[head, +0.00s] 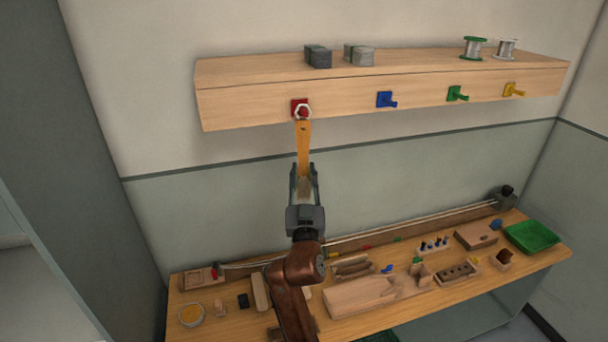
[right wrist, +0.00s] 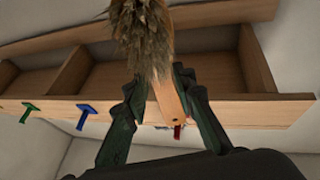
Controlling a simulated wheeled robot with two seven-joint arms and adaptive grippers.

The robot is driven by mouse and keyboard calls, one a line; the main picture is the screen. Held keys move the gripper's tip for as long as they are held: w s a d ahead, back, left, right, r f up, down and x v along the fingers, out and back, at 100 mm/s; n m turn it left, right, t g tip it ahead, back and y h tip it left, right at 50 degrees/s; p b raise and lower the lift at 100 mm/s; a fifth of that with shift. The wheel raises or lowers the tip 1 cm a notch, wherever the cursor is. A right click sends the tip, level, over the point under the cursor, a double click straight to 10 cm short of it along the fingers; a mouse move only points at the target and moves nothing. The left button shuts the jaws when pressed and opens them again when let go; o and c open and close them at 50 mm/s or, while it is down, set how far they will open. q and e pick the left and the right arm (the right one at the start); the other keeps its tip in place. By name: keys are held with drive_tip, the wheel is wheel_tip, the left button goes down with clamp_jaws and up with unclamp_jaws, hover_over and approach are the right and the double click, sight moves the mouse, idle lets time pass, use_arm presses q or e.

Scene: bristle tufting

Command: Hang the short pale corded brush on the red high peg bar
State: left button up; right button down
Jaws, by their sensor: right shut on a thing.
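The brush has a short, pale wooden handle (head: 303,142) pointing up, with a white cord loop (head: 297,112) at its top. My right gripper (head: 303,182) is shut on the brush below the shelf. In the right wrist view, the brush's brown bristles (right wrist: 145,40) and its handle (right wrist: 168,100) show between the fingers. The red peg (head: 298,103) is at the left end of the shelf front, also partly seen in the right wrist view (right wrist: 177,132). The loop overlaps the peg's tip; I cannot tell whether it hangs on it. My left gripper is not in view.
The wooden shelf (head: 240,106) also has blue (head: 385,99), green (head: 457,93) and yellow (head: 513,89) pegs. Grey blocks and wire spools stand on top. The workbench (head: 355,325) below holds wooden fixtures, a bowl (head: 191,315) and a green tray (head: 531,237).

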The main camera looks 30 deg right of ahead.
idle(0.3)
drive_tip(key=c, duration=1.5)
unclamp_jaws()
drive_tip(key=shift+b+v, duration=0.8)
drive_tip(key=shift+v, duration=2.7)
